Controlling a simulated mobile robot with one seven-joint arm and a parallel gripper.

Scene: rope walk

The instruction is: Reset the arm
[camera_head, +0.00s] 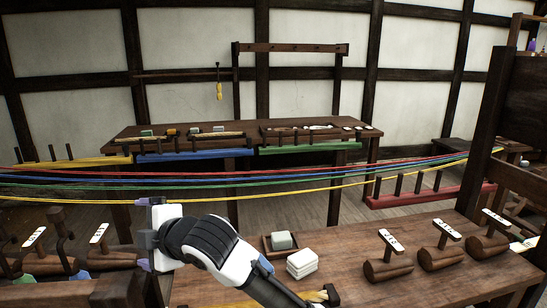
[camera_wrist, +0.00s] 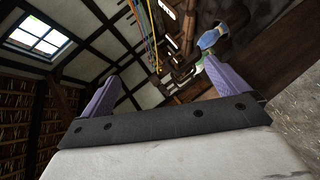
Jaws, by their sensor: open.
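My gripper (camera_head: 143,233) is at the left of the front workbench in the head view, beside its left half and close to the stretched ropes. Its purple fingertips stand apart, one up by the yellow rope and one lower down. In the wrist view my gripper (camera_wrist: 160,95) shows two purple fingers spread wide with nothing held between them. My white and black forearm reaches up to it from the bottom of the head view.
Coloured ropes (camera_head: 300,179) stretch across in front of my gripper. A tray (camera_head: 268,246) with a grey-green block and stacked white blocks (camera_head: 302,263) lie mid-bench. A rear bench (camera_head: 120,130) holds tools.

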